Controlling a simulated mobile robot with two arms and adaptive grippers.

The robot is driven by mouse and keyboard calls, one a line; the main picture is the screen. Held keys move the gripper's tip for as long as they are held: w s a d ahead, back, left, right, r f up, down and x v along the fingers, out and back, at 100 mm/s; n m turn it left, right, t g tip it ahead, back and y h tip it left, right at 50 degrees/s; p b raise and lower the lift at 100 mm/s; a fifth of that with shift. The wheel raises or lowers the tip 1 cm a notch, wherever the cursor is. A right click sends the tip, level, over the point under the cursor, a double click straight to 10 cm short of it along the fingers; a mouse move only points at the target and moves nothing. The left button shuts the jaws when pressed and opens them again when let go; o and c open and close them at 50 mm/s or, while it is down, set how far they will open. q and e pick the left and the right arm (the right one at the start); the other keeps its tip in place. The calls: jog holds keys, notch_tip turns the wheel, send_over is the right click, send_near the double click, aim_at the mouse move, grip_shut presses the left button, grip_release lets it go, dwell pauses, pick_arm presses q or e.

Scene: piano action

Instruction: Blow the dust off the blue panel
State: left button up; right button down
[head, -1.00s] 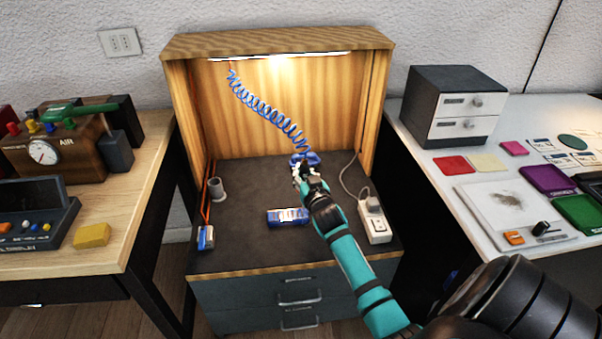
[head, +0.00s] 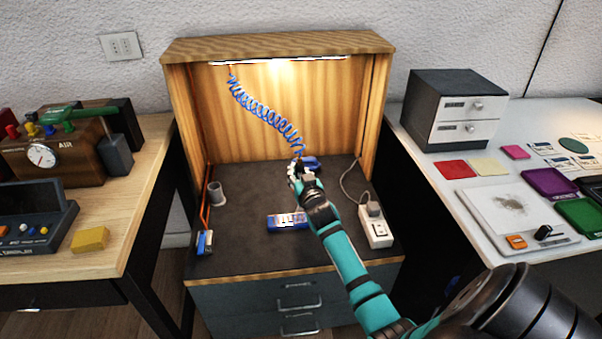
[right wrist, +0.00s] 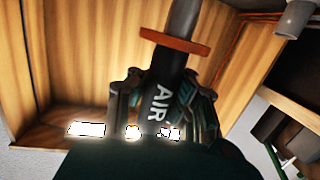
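A blue panel (head: 287,221) with pale markings on top lies flat on the dark floor of the wooden booth, in front of my right gripper. My right gripper (head: 300,176) is above the booth floor, behind the panel. In the right wrist view its fingers close around a dark air nozzle (right wrist: 163,100) marked AIR, with an orange ring. A coiled blue hose (head: 262,112) runs from the booth's upper left down to the gripper. A dark blue piece (head: 311,162) sits just behind the gripper, partly hidden. I cannot make out dust on the panel. My left gripper is out of view.
The booth (head: 280,47) has side walls and a lit top. A white power strip (head: 376,226) stands to the right, a grey cup (head: 216,193) and a small blue-white item (head: 205,242) to the left. The booth floor around the panel is mostly clear.

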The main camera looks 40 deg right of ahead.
jog(key=shift+w+a, duration=0.35)
jog(key=shift+a, duration=0.2)
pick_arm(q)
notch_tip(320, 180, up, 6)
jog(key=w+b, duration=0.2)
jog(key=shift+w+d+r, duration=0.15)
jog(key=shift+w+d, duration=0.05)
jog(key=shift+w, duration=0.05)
pick_arm(e)
jog(key=w+a, duration=0.4)
jog(key=a, duration=0.2)
jog(key=shift+a, duration=0.25)
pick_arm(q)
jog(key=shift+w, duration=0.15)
pick_arm(e)
jog(key=shift+r, duration=0.1)
dwell(0.4)
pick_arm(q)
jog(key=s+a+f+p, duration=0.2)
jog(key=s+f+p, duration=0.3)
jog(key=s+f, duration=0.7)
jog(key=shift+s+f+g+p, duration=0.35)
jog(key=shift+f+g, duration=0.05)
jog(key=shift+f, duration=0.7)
pick_arm(e)
jog(key=shift+r, duration=2.95)
